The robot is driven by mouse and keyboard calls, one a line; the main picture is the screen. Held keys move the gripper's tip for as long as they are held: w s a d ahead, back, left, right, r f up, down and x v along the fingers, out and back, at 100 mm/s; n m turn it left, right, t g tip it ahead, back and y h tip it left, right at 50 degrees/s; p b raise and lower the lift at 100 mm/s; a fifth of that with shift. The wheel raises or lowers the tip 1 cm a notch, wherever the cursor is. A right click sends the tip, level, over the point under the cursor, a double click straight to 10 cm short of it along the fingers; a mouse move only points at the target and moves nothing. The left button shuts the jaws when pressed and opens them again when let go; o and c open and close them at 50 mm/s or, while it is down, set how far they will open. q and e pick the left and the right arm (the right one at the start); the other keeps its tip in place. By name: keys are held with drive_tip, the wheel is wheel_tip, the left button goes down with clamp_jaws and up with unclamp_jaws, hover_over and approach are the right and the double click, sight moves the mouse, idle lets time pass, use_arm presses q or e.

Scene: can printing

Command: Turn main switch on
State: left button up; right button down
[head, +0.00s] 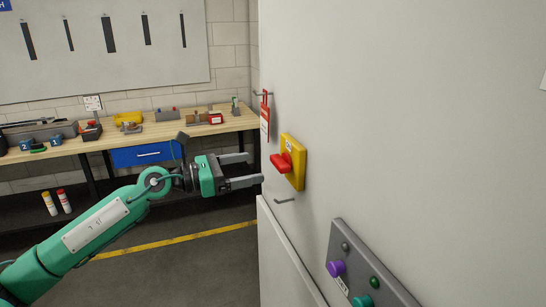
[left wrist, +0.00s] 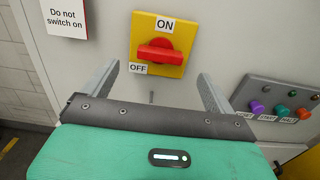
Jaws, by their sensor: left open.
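The main switch is a yellow plate (head: 298,153) with a red handle (head: 282,163) on the grey cabinet wall. In the left wrist view the red handle (left wrist: 160,53) lies about level across the yellow plate (left wrist: 175,27), between the ON label (left wrist: 164,24) at the top and the OFF label (left wrist: 138,68) at the lower left. My left gripper (head: 262,168) is open, its two fingers pointing at the switch. The fingers (left wrist: 158,82) show either side below the handle, apparently apart from it. My right gripper is not in view.
A red and white "Do not switch on" tag (head: 265,120) hangs from a hook left of the switch. A control panel (head: 366,270) with coloured buttons is lower right. A workbench (head: 155,133) with tools stands behind my left arm. A small handle (head: 285,200) sits below the switch.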

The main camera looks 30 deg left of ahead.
sight(275, 163)
use_arm(q)
drive_tip(key=p+x, duration=0.3)
drive_tip(key=x, duration=0.3)
drive_tip(key=shift+r+p, duration=0.2)
drive_tip(key=shift+p, duration=0.1)
drive_tip(key=shift+w+d+f, duration=0.2)
drive_tip(key=shift+w+d, duration=0.2)
drive_tip(key=shift+d, duration=0.05)
drive_tip(key=shift+c, duration=0.4)
drive_tip(key=c, duration=0.9)
